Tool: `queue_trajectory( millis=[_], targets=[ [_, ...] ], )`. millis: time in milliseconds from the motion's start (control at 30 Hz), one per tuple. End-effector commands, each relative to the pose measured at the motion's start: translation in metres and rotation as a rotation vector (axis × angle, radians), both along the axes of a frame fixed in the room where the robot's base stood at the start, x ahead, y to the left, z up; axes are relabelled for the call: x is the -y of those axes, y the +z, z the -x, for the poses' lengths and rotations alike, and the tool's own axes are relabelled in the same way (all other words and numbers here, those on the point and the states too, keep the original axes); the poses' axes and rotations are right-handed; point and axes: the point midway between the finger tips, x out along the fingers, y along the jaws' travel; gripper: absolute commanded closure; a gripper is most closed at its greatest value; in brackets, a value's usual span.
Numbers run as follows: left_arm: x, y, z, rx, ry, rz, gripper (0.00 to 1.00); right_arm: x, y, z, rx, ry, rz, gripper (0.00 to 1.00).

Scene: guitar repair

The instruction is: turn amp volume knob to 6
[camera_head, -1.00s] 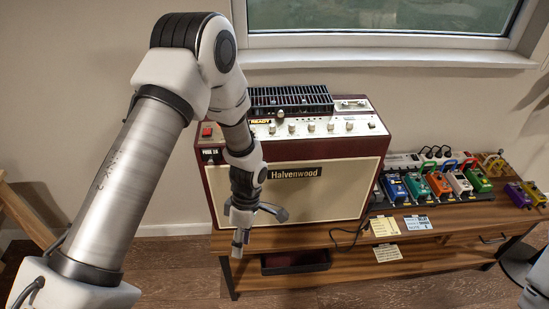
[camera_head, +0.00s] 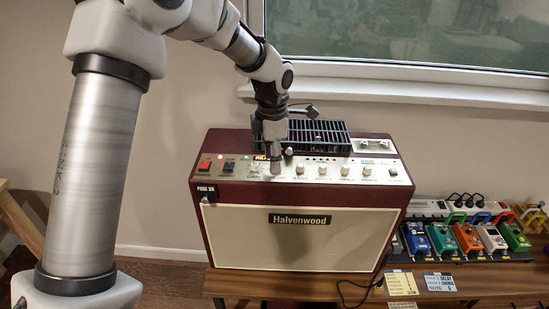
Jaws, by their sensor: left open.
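The amp (camera_head: 226,235) is a dark red cabinet with a cream front cloth and a "Halvenwood" plate, standing on the wooden bench. Its sloped top panel carries a row of small pale knobs (camera_head: 322,170); their labels and pointer settings are too small to read. My left gripper (camera_head: 292,143) is open over the left-middle of this panel. The other finger sticks out to the right, above the panel. My right gripper is out of view.
A black vented grille (camera_head: 325,135) rises behind the knobs. A red switch (camera_head: 205,165) and black switch sit at the panel's left. Colourful pedals (camera_head: 468,238) and note cards (camera_head: 440,281) lie on the bench at the right. The window sill (camera_head: 440,105) is behind.

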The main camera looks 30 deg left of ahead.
Motion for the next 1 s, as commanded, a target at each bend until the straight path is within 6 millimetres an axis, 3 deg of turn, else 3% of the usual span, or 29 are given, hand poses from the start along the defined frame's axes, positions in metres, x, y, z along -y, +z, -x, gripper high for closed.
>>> queue_trajectory(
  millis=[100, 333, 367, 467, 500, 1000],
  targets=[
    [0.0, -0.0136, -0.0015, -0.004, 0.0, -0.001, 0.54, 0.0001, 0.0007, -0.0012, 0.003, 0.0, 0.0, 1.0],
    [0.0002, -0.016, -0.0017, -0.001, 0.0, 0.0, 0.54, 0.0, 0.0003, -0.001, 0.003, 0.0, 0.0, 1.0],
    [0.0002, -0.0159, -0.0017, -0.001, 0.0, 0.0, 0.61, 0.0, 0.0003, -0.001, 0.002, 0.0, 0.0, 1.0],
    [0.0003, -0.0158, -0.0016, -0.001, 0.0, 0.0, 0.96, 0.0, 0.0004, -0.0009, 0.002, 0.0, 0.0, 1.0],
    [0.0003, -0.0158, -0.0014, -0.002, 0.0, 0.001, 1.0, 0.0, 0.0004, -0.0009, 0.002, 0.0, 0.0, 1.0],
    [0.0007, -0.0164, -0.0008, -0.004, -0.019, 0.001, 1.0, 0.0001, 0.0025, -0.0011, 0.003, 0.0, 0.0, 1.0]
  ],
)
